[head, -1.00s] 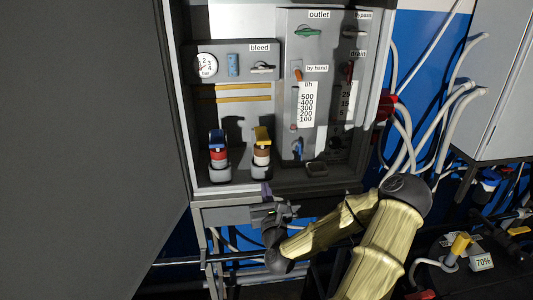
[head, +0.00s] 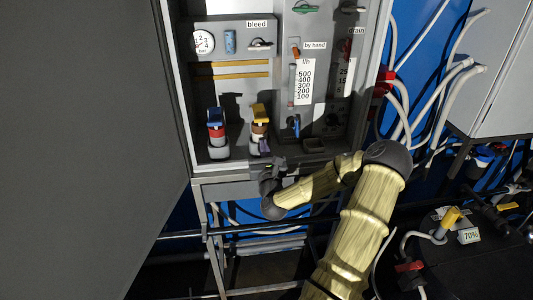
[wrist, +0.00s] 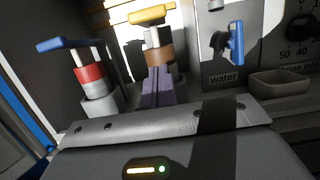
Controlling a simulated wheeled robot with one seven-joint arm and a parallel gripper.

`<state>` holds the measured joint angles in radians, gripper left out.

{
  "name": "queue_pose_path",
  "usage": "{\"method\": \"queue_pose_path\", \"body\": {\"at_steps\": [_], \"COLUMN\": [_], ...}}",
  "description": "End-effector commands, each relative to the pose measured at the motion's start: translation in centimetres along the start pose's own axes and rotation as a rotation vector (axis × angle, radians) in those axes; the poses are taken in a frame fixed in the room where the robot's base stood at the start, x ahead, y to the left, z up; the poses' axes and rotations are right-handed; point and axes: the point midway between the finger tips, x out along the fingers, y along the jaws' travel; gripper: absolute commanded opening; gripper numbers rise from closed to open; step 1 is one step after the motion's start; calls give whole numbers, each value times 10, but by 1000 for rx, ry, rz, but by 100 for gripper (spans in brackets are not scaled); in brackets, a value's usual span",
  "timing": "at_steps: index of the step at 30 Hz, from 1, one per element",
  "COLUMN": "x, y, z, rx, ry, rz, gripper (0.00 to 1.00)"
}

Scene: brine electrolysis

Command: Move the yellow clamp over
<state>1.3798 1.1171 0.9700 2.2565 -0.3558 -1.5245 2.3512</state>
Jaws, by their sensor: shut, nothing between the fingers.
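The yellow clamp (head: 261,115), with a yellow top over a brown band, stands upright inside the open cabinet. It also shows in the wrist view (wrist: 152,18), top centre. My gripper (head: 264,146) is at the cabinet's front edge, with its purple fingertips just in front of the clamp's lower part. In the wrist view my gripper (wrist: 156,84) is shut, its fingers together below the brown band. Nothing is held. The fingers hide the clamp's base, and I cannot tell whether they touch it.
A similar blue-topped piece with a red band (head: 216,128) stands left of the clamp. A small grey tray (head: 314,146) and a blue valve handle (head: 296,126) are to its right. Another yellow-topped fitting (head: 449,217) stands by a 70% label at lower right.

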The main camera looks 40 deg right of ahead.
Motion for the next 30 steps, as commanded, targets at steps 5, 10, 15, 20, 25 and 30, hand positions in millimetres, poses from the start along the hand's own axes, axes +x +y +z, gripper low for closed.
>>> {"method": "queue_pose_path", "body": {"at_steps": [5, 10, 15, 20, 25, 30], "x": [30, 33, 36, 36, 36, 36], "y": [1, 1, 0, 0, 0, 1], "z": [4, 28, 38, 39, 39, 39], "rx": [0, 0, 0, 1, 1, 1], "ry": [-1, -1, 0, 0, 0, 3], "rz": [0, 2, 1, 0, 0, 2], "gripper": [0, 0, 0, 0, 0, 0]}}
